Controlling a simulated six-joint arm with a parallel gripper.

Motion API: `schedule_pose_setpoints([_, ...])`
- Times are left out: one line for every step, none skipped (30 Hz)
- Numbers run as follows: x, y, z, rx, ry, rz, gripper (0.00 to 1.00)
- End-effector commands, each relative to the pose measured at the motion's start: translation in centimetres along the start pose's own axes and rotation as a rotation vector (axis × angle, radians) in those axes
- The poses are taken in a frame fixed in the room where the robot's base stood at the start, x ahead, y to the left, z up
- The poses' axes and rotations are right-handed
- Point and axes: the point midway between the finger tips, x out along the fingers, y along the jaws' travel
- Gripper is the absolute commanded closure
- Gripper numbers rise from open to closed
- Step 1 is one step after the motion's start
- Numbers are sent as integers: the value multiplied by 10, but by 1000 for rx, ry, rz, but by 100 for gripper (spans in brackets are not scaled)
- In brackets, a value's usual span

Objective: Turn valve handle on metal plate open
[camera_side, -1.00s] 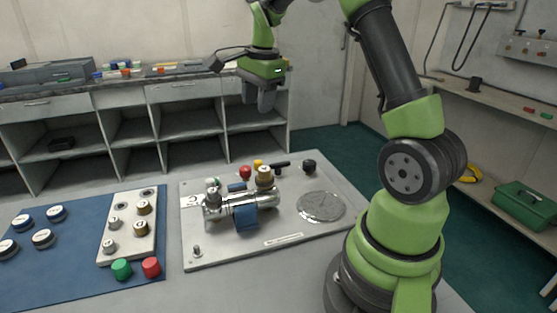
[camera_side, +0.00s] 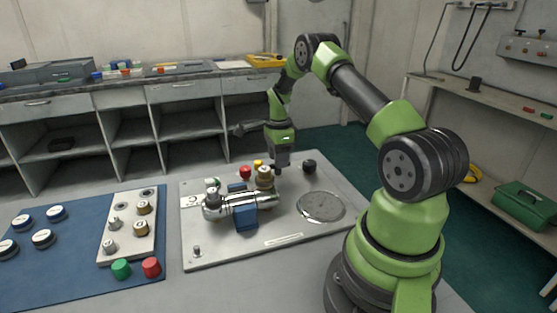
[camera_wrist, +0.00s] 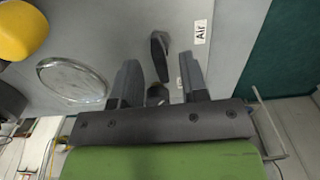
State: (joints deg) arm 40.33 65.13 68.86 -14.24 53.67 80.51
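The black valve handle (camera_wrist: 160,55) shows in the wrist view, near the "Air" label (camera_wrist: 200,32) on the metal plate (camera_wrist: 120,25). My gripper (camera_wrist: 160,68) is open, with one finger on each side of the handle and gaps visible between. No contact shows. In the side view my gripper (camera_side: 281,170) points down over the back middle of the plate (camera_side: 300,238), where it mostly hides the handle. How far the fingertips are above the plate is hard to tell.
A silver cylinder assembly (camera_side: 213,209) with a blue block (camera_side: 246,218) stands left of my gripper. A red knob (camera_side: 246,172) and a black knob (camera_side: 310,166) are nearby. A round disc (camera_side: 320,206) lies to the right. The plate's front is mostly clear.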

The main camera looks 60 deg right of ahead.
Motion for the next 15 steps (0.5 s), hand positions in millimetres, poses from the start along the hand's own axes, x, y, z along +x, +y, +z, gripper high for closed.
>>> schedule_pose_setpoints([5,0,0,0,0,1,60])
schedule_pose_setpoints([6,0,0,1,-1,1,60])
schedule_pose_setpoints([9,0,0,1,-1,1,60])
schedule_pose_setpoints([10,0,0,1,-1,1,60])
schedule_pose_setpoints([10,0,0,1,-1,0,60])
schedule_pose_setpoints([11,0,0,1,-1,0,60])
schedule_pose_setpoints([11,0,0,1,-1,-1,60])
schedule_pose_setpoints([11,0,0,1,-1,-1,60])
schedule_pose_setpoints([11,0,0,1,-1,-1,60])
schedule_pose_setpoints([11,0,0,1,-1,-1,60])
schedule_pose_setpoints([10,0,0,1,-1,-1,60])
schedule_pose_setpoints([10,0,0,1,-1,-1,60])
schedule_pose_setpoints([10,0,0,1,-1,-1,67])
schedule_pose_setpoints([10,0,0,0,-1,-1,74])
schedule_pose_setpoints([10,0,0,0,-1,0,83])
